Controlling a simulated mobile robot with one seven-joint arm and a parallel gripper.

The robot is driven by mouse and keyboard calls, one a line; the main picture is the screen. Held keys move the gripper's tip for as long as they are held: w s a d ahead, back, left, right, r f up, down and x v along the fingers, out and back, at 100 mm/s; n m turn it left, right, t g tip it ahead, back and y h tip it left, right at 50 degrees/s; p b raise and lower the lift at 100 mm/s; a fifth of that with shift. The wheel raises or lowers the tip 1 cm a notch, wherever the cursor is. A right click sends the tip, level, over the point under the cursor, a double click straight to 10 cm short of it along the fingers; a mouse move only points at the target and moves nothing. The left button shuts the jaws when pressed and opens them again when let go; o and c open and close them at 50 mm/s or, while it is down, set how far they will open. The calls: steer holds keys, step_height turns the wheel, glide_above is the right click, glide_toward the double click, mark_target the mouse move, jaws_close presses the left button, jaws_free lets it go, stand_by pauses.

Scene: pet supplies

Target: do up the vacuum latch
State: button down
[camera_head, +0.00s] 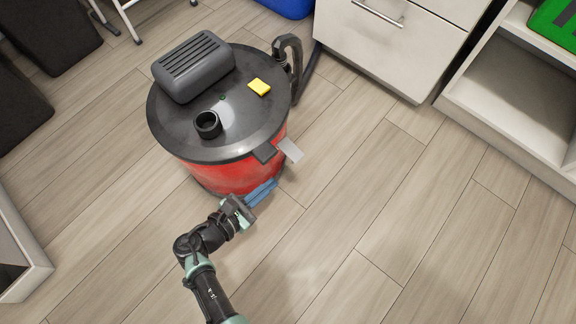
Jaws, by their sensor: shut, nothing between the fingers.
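The vacuum is a red drum (225,176) with a dark grey round lid (175,125), standing upright on the floor. Its latch has a dark mount (264,153) at the lid's front right edge. A light grey latch flap (290,150) sticks out from it, away from the drum wall. My gripper (273,185) is shut and empty, with its blue fingers low beside the drum and below the latch. It is apart from the flap; I cannot tell whether the fingers touch the drum.
The lid carries a grey motor housing (194,66), a black port (208,124) and a yellow switch (259,87). A black hose (290,52) rises behind. A white drawer cabinet (405,45) and shelf unit (515,105) stand at the upper right. The floor (400,215) right of the drum is clear.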

mark_target(290, 151)
steer(key=f+b+x, duration=0.1)
steer(key=b+x, duration=0.3)
steer(key=x, duration=0.4)
steer(key=shift+s+r, duration=0.25)
steer(key=shift+r, duration=1.05)
steer(key=shift+s+r, duration=0.25)
steer(key=shift+r, duration=1.05)
steer(key=shift+d+r, duration=0.1)
steer(key=shift+r, duration=0.05)
steer(key=shift+s+d+r+n+g+h+p, duration=0.15)
steer(key=shift+r+n+g+h+p, duration=0.5)
steer(key=shift+p, duration=1.5)
steer(key=shift+s+d+r+n+h+p, duration=0.1)
steer(key=shift+r+n+h+p, duration=0.2)
steer(key=shift+r+n+p, duration=1.35)
steer(key=shift+s+d+r+n+g+h+p, duration=0.15)
steer(key=shift+r+n+g+h+p, duration=0.3)
steer(key=shift+p, duration=2.15)
steer(key=shift+w, duration=0.1)
steer(key=shift+f, duration=0.15)
